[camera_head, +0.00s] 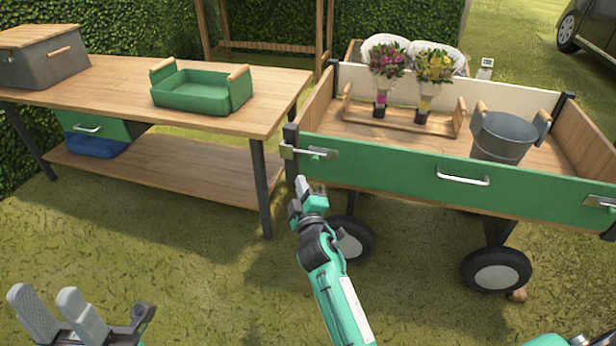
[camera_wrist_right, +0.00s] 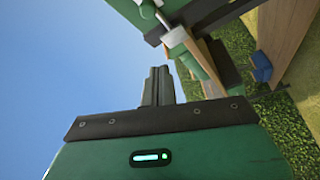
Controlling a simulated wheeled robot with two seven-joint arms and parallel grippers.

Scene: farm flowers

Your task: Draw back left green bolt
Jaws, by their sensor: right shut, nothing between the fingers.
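A silver bolt part (camera_wrist_right: 150,10) shows at the top of the right wrist view. My right gripper (camera_head: 304,184) is just below the bolt and apart from it, its fingers closed together and empty. Its fingers (camera_wrist_right: 157,72) also point up toward the cart in the right wrist view. My left gripper (camera_head: 44,291) is low at the far left, its fingers apart, with nothing between them.
The cart holds a wooden rack (camera_head: 400,122) with two bouquets and a grey bucket (camera_head: 502,137). A second bolt (camera_head: 598,201) is at the panel's right end, and a white handle (camera_head: 463,181) at its middle. A wooden table (camera_head: 120,95) with a green tray (camera_head: 205,97) stands left.

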